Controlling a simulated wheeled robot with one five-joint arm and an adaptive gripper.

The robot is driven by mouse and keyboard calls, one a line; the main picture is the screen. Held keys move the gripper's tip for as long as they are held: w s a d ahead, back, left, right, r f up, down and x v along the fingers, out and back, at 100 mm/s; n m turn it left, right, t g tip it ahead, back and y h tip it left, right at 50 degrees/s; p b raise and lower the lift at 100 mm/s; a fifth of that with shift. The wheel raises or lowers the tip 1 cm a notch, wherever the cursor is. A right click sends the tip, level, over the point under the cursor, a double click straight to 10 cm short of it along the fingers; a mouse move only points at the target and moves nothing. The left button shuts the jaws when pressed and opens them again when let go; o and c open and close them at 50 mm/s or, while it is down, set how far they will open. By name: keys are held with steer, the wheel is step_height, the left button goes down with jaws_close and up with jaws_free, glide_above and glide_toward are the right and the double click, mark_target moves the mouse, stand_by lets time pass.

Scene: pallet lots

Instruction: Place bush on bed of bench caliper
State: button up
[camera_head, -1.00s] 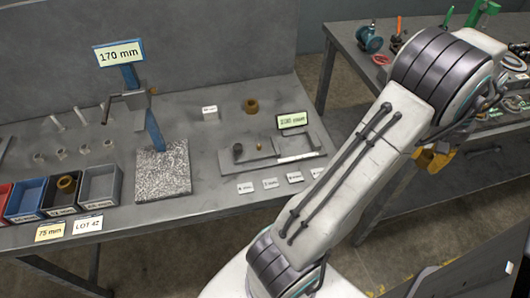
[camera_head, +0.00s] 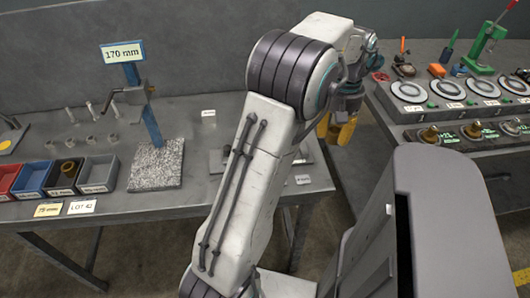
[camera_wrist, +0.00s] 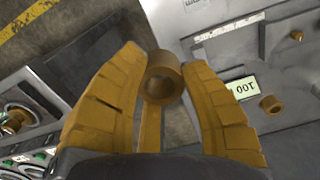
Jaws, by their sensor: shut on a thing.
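My gripper (camera_wrist: 160,100) is shut on a brown ring-shaped bush (camera_wrist: 163,66), which sits between the fingertips with its bore showing in the wrist view. In the head view my gripper (camera_head: 338,130) hangs past the right end of the left bench, over the gap between benches. The bench caliper lies to the right in the wrist view, with its pale scale strip (camera_wrist: 228,27) and a display reading 100 mm (camera_wrist: 240,88). A small brown cylinder (camera_wrist: 297,36) stands on the caliper. In the head view my arm hides most of the caliper (camera_head: 216,158).
Another brown bush (camera_wrist: 270,103) stands beside the caliper display. Open bins (camera_head: 98,172) and a blue stand (camera_head: 150,115) on a speckled block (camera_head: 157,165) occupy the left bench. The right bench holds round dials (camera_head: 410,90) and a green press (camera_head: 488,45).

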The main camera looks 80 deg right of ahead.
steer(key=shift+w+a, duration=0.2)
steer(key=shift+w, duration=0.2)
steer(key=shift+w+a, duration=0.15)
steer(key=shift+a, duration=0.2)
steer(key=w+d+f+p, duration=0.1)
steer(key=w+f, duration=0.1)
steer(key=w, duration=0.1)
steer(key=w+d+f+p, duration=0.1)
steer(key=w+f, duration=0.1)
steer(key=w, duration=0.2)
steer(key=w+d+f+p, duration=0.1)
steer(key=w+d+f, duration=0.1)
steer(key=w+f, duration=0.1)
steer(key=shift+w, duration=0.4)
steer(key=shift+f+p, duration=0.4)
steer(key=shift+f, duration=1.6)
steer(key=shift+f, duration=0.1)
